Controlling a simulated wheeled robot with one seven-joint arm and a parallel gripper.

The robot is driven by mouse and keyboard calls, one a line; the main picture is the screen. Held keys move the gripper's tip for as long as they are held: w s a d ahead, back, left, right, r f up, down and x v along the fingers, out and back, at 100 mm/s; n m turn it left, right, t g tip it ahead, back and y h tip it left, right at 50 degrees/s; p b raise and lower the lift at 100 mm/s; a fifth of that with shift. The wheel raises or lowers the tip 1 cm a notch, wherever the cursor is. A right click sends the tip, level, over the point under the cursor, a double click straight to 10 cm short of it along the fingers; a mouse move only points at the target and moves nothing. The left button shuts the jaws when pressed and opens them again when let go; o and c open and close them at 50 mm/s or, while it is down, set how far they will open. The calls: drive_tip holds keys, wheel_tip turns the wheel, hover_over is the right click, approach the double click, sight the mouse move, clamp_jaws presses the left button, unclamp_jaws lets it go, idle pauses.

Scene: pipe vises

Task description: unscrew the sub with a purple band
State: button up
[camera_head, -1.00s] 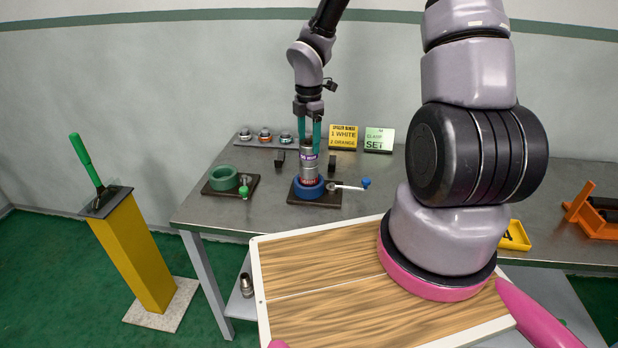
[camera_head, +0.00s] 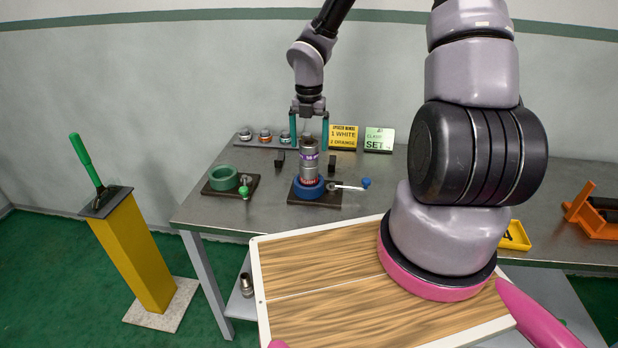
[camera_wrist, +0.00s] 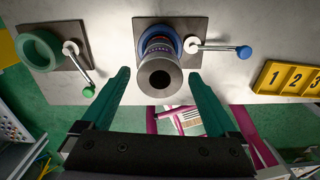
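The sub with a purple band (camera_head: 309,158) is a grey metal cylinder standing upright in the blue pipe vise (camera_head: 309,189) on the table. A red band shows below the purple one. In the wrist view I look down onto the sub's dark open top (camera_wrist: 160,78), with the blue vise ring (camera_wrist: 146,40) behind it. My gripper (camera_head: 309,134) is open, with its teal fingers wide apart above and around the top of the sub. In the wrist view the fingers (camera_wrist: 158,88) stand left and right of the sub, apart from it.
A green vise (camera_head: 223,179) is left of the blue one, whose blue-knobbed handle (camera_head: 365,183) points right. Behind are a rack of several rings (camera_head: 265,139), a yellow sign (camera_head: 343,137) and a green sign (camera_head: 379,139). A yellow tray (camera_head: 516,237) is at right.

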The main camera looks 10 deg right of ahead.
drive_tip(key=m, duration=0.4)
drive_tip(key=shift+m, duration=0.3)
drive_tip(key=m, duration=0.3)
drive_tip(key=shift+m, duration=0.3)
drive_tip(key=m, duration=2)
drive_tip(key=shift+m, duration=0.3)
